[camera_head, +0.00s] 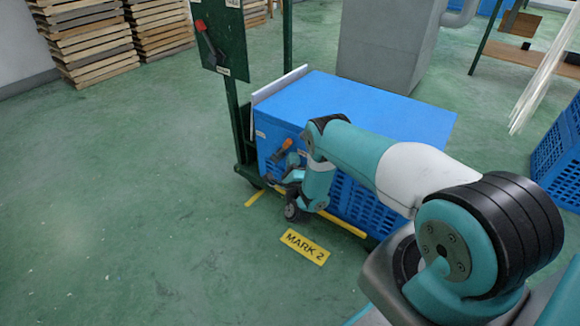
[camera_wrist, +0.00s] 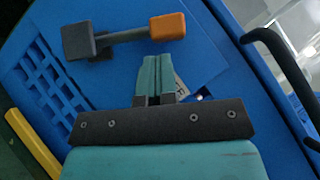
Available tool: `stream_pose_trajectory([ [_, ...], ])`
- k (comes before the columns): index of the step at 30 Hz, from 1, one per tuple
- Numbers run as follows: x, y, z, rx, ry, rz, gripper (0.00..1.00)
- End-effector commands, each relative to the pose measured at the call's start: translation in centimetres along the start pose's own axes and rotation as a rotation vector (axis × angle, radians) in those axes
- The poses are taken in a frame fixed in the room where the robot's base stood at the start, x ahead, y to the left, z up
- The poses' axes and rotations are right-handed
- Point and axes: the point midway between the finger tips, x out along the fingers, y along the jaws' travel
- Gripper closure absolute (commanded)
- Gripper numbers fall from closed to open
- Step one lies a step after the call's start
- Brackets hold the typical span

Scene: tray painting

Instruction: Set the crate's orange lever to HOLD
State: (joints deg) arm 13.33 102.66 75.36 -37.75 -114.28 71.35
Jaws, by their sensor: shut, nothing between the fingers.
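The blue crate (camera_head: 350,100) sits on a dark green cart. Its orange lever (camera_head: 284,148) is on the crate's left end face. In the wrist view the lever has an orange knob (camera_wrist: 168,26) at the upper right, a grey bar, and a dark square block (camera_wrist: 78,41) at the left. My gripper (camera_head: 292,160) is at that face, just below the lever. In the wrist view my gripper (camera_wrist: 158,60) has its teal fingers shut together and empty, tips just below the bar near the knob. I cannot tell whether they touch it. A small label (camera_wrist: 181,88) is mostly hidden behind the fingers.
The cart's green post carries a panel (camera_head: 218,40) with a red-handled lever. A yellow MARK 2 plate (camera_head: 304,247) lies on the floor in front. A grey block (camera_head: 388,45) stands behind the crate, and another blue crate (camera_head: 560,160) is at right. The left floor is clear.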

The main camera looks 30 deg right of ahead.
Motion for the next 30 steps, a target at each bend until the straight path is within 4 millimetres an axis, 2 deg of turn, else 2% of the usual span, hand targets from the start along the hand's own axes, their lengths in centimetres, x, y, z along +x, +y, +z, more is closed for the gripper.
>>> stream_pose_trajectory([
  [1,-0.2,0.8,-0.2,-0.002,0.002,0.002,1.0],
  [19,0.9,0.1,1.0,-0.003,0.003,0.003,1.0],
  [26,1.0,0.0,0.9,-0.007,0.005,0.006,1.0],
  [30,1.4,-0.6,0.2,-0.038,0.019,0.029,1.0],
])
